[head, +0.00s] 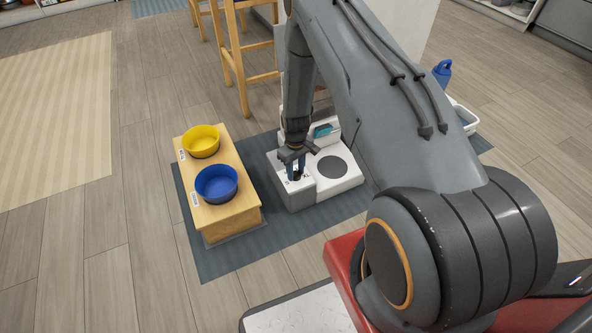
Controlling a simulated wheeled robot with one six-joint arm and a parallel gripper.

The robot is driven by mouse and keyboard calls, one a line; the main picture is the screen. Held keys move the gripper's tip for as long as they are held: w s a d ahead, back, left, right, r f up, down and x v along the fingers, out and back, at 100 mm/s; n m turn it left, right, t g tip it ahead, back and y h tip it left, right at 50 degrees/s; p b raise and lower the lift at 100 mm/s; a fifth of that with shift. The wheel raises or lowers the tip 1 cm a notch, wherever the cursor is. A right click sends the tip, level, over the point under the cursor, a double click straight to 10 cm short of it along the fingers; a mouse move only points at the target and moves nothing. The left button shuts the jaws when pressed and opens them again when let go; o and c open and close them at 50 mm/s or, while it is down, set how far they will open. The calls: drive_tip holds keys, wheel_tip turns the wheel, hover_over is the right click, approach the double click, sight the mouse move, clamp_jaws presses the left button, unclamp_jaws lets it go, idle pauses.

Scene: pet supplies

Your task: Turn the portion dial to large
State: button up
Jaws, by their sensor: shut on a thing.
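The white feeder (325,187) stands on the blue-grey mat, with a dark round pad on its right part and a panel with dark markings on its left part. My gripper (296,170) points straight down over that left panel. Its fingers are shut on the portion dial, which is mostly hidden between them. Dark marks show on the panel around the dial, but they are too small to read, so I cannot tell which setting the dial points to.
A wooden stand (231,218) left of the feeder holds a yellow bowl (203,141) and a blue bowl (216,184). A blue watering can or jug (442,72) and a white tray (465,119) are partly hidden behind my arm. A wooden stool (238,60) stands behind.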

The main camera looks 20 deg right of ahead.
sight(296, 172)
drive_tip(key=n+p, duration=0.1)
drive_tip(key=n, duration=0.4)
drive_tip(key=shift+s, duration=0.1)
idle(0.4)
drive_tip(key=o, duration=1)
wheel_tip(296, 172, up, 8)
drive_tip(key=shift+f+p, duration=0.1)
drive_tip(key=shift+p, duration=0.95)
